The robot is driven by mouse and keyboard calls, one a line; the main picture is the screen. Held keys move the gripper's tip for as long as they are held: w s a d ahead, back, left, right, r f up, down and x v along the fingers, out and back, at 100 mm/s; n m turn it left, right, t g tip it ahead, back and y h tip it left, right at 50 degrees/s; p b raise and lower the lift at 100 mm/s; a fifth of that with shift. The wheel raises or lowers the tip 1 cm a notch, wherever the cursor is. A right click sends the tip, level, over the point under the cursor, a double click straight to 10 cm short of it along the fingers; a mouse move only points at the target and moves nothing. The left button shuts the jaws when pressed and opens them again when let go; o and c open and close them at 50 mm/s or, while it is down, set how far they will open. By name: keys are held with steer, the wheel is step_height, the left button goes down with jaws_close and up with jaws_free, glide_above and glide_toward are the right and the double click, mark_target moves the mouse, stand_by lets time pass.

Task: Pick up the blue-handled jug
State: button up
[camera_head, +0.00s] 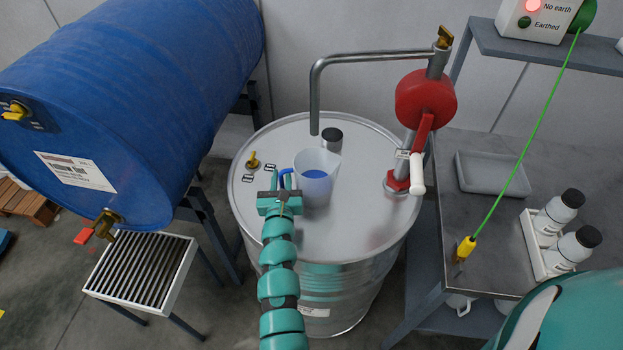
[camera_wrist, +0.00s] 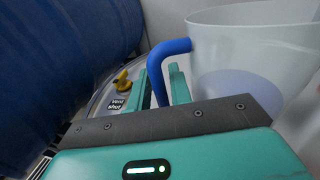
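The jug (camera_head: 317,178) is translucent, with blue liquid low inside and a blue handle on its left side. It appears upright on the lid of a steel drum (camera_head: 360,235), left of a short dark-topped cylinder. My gripper (camera_head: 281,187) is at the handle side. In the wrist view, the jug (camera_wrist: 240,50) fills the upper right and its handle (camera_wrist: 157,72) runs down between my two fingers (camera_wrist: 162,88). The fingers lie close on both sides of the handle. I cannot tell whether they press on it. The jug's base is hidden in the wrist view.
A red hand pump (camera_head: 425,100) with a bent pipe rises from the lid's right side, its spout near the jug. A blue drum (camera_head: 150,90) lies on its side at left. The bench (camera_head: 480,260) at right holds a tray and bottles. The lid's front is clear.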

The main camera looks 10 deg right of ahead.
steer(key=shift+w, duration=0.45)
jaws_close()
steer(key=shift+r, duration=0.1)
